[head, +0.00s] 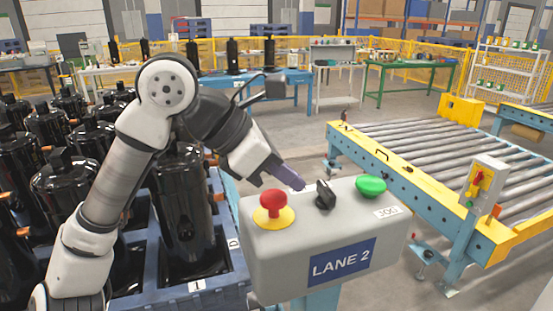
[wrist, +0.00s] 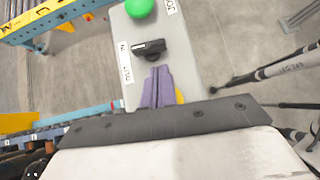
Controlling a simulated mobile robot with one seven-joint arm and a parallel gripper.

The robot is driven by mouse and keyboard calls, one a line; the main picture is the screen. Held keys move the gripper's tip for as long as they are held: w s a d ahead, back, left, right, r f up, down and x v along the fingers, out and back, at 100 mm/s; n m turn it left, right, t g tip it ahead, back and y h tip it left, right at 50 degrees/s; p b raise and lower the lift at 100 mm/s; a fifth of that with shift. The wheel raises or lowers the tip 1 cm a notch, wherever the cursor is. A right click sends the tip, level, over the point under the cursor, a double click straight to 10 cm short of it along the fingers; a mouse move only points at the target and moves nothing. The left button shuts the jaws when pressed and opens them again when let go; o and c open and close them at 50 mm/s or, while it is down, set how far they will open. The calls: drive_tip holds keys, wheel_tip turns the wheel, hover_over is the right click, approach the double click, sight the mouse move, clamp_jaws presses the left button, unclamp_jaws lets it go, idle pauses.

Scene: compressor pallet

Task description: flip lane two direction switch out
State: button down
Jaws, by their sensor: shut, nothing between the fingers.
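The lane 2 control box (head: 262,258) is grey with a blue LANE 2 plate. Its black direction switch (head: 326,194) sits on top between a red button (head: 273,203) on a yellow base and a green button (head: 370,186). In the wrist view the switch (wrist: 149,47) has its handle lying crosswise, beside an OUT label (wrist: 125,75) and a partly readable label above it. I cannot tell which label it points to. My gripper (head: 299,185) has purple fingers, shut and empty, close beside the switch. In the wrist view the fingertips (wrist: 157,70) are just below the handle; contact is unclear.
A blue crate (head: 205,290) with black compressors stands left of the box. A roller conveyor (head: 450,150) with a blue and yellow frame is on the right. The green button (wrist: 140,8) and a JOG label (wrist: 171,7) lie beyond the switch.

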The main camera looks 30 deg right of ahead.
sight(325, 204)
drive_tip(key=p+x, duration=0.1)
drive_tip(key=x, duration=0.4)
